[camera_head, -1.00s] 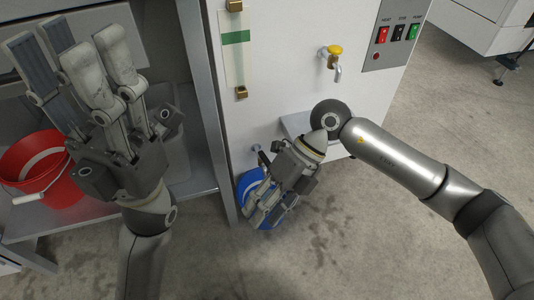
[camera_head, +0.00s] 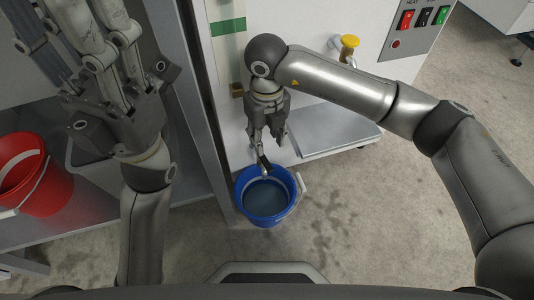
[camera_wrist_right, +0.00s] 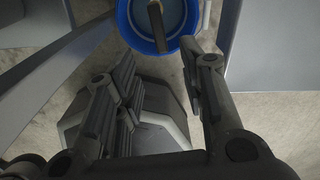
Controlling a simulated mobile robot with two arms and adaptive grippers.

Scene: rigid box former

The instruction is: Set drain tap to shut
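The drain tap (camera_head: 264,165) shows as a small dark lever with a pale end, low on the white machine and over a blue bucket (camera_head: 267,222). Its mount is hidden behind my right gripper. In the right wrist view it is a brown-grey bar (camera_wrist_right: 157,28) in front of the bucket (camera_wrist_right: 130,38). My right gripper (camera_head: 268,143) points down just above the tap. Its fingers are apart, with the bar between and beyond the tips; I see no clear contact. My left gripper (camera_head: 75,15) is raised at the upper left, fingers spread and empty.
The blue bucket holds liquid on the floor. A grey ledge (camera_head: 330,132) juts out right of my right gripper. A yellow-handled tap (camera_head: 349,43) and a switch panel (camera_head: 420,18) are above. A grey frame post (camera_head: 197,110) and a red bucket (camera_head: 45,190) stand left.

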